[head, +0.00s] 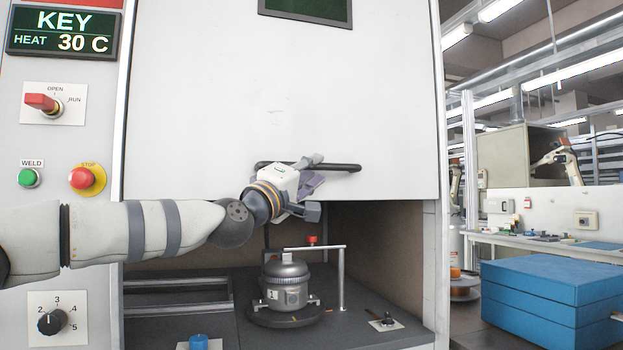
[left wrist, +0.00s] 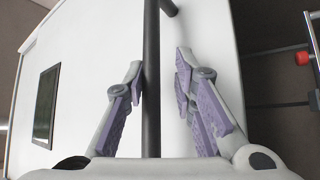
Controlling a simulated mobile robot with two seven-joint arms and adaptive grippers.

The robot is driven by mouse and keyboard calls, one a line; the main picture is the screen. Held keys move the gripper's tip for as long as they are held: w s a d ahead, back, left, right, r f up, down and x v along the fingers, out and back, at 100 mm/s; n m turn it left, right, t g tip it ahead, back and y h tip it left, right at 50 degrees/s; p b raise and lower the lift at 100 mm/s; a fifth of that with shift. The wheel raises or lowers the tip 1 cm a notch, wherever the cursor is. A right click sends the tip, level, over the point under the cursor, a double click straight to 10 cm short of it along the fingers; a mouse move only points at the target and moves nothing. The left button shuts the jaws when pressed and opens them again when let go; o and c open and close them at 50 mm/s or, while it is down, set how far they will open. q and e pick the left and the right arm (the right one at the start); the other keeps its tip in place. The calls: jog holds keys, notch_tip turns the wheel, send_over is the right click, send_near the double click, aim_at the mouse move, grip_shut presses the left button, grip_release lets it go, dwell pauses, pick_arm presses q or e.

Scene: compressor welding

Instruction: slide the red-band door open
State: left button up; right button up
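The white door (head: 210,85) stands raised above an open chamber. A black bar handle (head: 340,167) runs along its lower part; the same handle shows in the left wrist view (left wrist: 152,75). A red band (head: 95,3) shows on the panel at the top left; none shows on the visible part of the door. My left gripper (head: 312,172) is at the handle. In the left wrist view its purple-padded fingers are apart on either side of the bar, the left finger very close to it. Contact cannot be told. My right gripper is out of view.
Below the door, a grey compressor (head: 286,285) sits on a round base, beside a metal post with a crossbar (head: 340,275). The left panel has a red OPEN/RUN switch (head: 42,102), a green button (head: 29,178) and a stop button (head: 80,178). A blue box (head: 555,285) stands right.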

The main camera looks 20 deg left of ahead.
pick_arm(q)
jog(key=shift+w+f, duration=0.1)
jog(key=shift+f, duration=0.3)
jog(key=shift+r, duration=0.15)
